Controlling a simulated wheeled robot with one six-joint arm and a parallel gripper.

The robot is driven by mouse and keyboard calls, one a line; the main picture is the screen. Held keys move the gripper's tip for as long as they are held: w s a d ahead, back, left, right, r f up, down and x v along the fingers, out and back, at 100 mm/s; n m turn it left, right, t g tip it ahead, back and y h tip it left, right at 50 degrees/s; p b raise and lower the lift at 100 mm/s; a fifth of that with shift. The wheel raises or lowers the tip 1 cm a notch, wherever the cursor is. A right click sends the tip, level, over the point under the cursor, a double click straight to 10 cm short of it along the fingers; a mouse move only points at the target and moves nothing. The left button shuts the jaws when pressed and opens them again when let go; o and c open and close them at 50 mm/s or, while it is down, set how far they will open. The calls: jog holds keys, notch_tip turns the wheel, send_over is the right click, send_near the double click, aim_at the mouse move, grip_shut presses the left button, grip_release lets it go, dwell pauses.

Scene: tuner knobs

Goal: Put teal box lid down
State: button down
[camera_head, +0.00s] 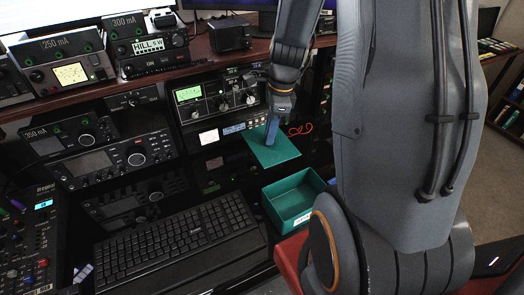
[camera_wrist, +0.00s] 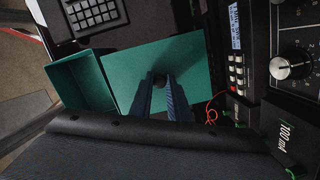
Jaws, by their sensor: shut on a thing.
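The teal box lid (camera_head: 286,154) is a flat square plate, seen behind the open teal box (camera_head: 292,222) in the head view. My gripper (camera_head: 270,143) comes down from above and is shut on the small dark knob at the lid's middle. In the wrist view the lid (camera_wrist: 140,62) spreads beyond my gripper (camera_wrist: 160,82), with the box (camera_wrist: 80,74) to its left. The box is open at the top and looks empty inside. The lid is beside the box, not over it. I cannot tell whether the lid touches the desk.
A black keyboard (camera_head: 180,240) lies left of the box. Radio units with knobs, including a lit one (camera_head: 215,100), stand close behind the lid. An orange-red cable (camera_head: 300,130) curls right of the lid. A red surface (camera_head: 290,258) is in front of the box.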

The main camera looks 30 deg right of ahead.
notch_tip(320, 180, down, 10)
jog(key=shift+f, duration=0.1)
jog(key=shift+w+r+p, duration=0.2)
jog(key=shift+w+p, duration=0.25)
jog(key=shift+w, duration=0.15)
jog(key=w+p, duration=0.1)
jog(key=w, duration=0.1)
jog(key=shift+w, duration=0.35)
jog(key=shift+f+p, duration=0.3)
jog(key=shift+f, duration=0.35)
jog(key=shift+f, duration=0.1)
jog(key=shift+f, duration=0.1)
jog(key=c, duration=1.8)
grip_release()
jog(key=shift+o, duration=0.7)
